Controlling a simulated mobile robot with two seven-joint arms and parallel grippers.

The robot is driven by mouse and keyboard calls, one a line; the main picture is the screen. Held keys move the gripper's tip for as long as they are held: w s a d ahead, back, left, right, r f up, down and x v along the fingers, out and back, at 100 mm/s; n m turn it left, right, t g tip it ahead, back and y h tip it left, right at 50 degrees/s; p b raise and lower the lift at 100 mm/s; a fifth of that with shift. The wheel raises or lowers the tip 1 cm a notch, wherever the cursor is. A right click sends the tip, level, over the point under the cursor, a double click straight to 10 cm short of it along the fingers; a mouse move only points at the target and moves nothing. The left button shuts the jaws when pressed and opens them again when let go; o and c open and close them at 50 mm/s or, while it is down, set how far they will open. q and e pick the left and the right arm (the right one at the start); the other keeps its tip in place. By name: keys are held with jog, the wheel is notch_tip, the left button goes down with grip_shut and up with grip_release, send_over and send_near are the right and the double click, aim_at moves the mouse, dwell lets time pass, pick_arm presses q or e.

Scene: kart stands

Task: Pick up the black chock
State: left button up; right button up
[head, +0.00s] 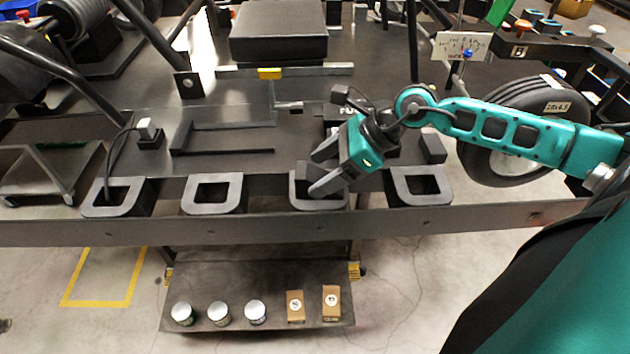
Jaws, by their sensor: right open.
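My right gripper (314,175) reaches in from the right. Its two grey fingers are apart, above the third black pocket (335,203) from the left on the front edge of the bench. A dark piece (302,171) shows at the fingertips, partly hidden by them; I cannot tell whether it is the black chock or part of the pocket. Another small black block (433,148) stands on the bench to the right of the gripper, apart from it. My left gripper is not in view.
Three more pockets (213,193) line the bench edge; a cable hangs into the leftmost. A wheel (515,130) stands at the right behind my arm. A black seat pad (279,30) is at the back. A lower shelf (260,275) holds cans and small boxes.

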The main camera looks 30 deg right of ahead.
jog(key=shift+x, duration=1.25)
jog(key=c, duration=1)
jog(key=shift+r, duration=0.1)
jog(key=shift+c, duration=0.5)
jog(key=shift+r, duration=0.1)
